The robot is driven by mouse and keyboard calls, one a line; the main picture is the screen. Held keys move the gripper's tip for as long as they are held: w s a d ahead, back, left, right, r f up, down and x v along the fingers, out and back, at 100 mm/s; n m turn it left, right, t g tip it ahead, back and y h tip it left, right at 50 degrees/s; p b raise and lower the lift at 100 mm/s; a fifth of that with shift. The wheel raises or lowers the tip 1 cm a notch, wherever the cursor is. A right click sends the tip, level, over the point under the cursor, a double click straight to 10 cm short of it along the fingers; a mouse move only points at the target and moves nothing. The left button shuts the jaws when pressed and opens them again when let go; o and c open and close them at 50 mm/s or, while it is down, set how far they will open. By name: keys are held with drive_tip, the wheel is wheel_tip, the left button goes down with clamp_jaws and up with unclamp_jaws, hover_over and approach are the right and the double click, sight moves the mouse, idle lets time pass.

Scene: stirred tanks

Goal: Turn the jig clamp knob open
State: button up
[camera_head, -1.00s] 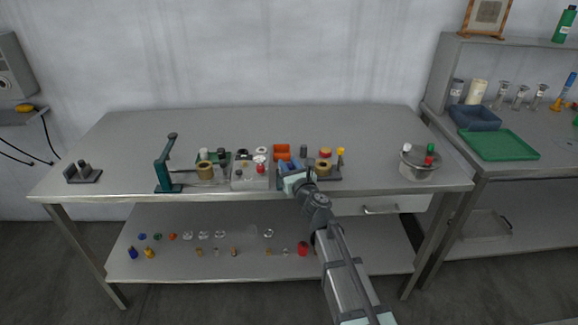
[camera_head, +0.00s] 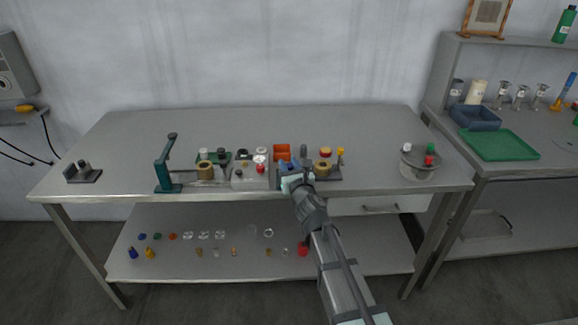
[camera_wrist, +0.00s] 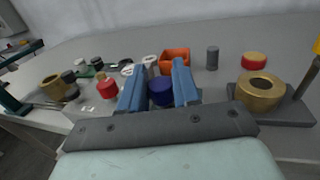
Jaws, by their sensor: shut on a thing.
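A dark blue round knob (camera_wrist: 161,93) sits between the two blue fingers of my gripper (camera_wrist: 160,70) in the wrist view. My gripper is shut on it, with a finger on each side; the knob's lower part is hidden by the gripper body. In the head view my gripper (camera_head: 289,167) is at the front of the bench, at the left end of a dark jig base (camera_head: 332,176). A brass ring (camera_wrist: 260,91) stands on that base, right of my gripper. The head view does not show the knob clearly.
An orange bin (camera_wrist: 174,57) and a grey cylinder (camera_wrist: 212,58) stand behind my gripper. A red knob (camera_wrist: 108,88) is on a light block to the left. A yellow-topped post (camera_head: 341,157) rises at the right. The back of the bench is clear.

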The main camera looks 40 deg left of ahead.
drive_tip(key=o, duration=0.9)
drive_tip(key=shift+o, duration=0.2)
drive_tip(key=shift+d, duration=0.1)
drive_tip(key=v, duration=1.3)
drive_tip(key=shift+s+d, duration=0.2)
drive_tip(key=shift+d, duration=0.05)
drive_tip(key=shift+n, duration=0.3)
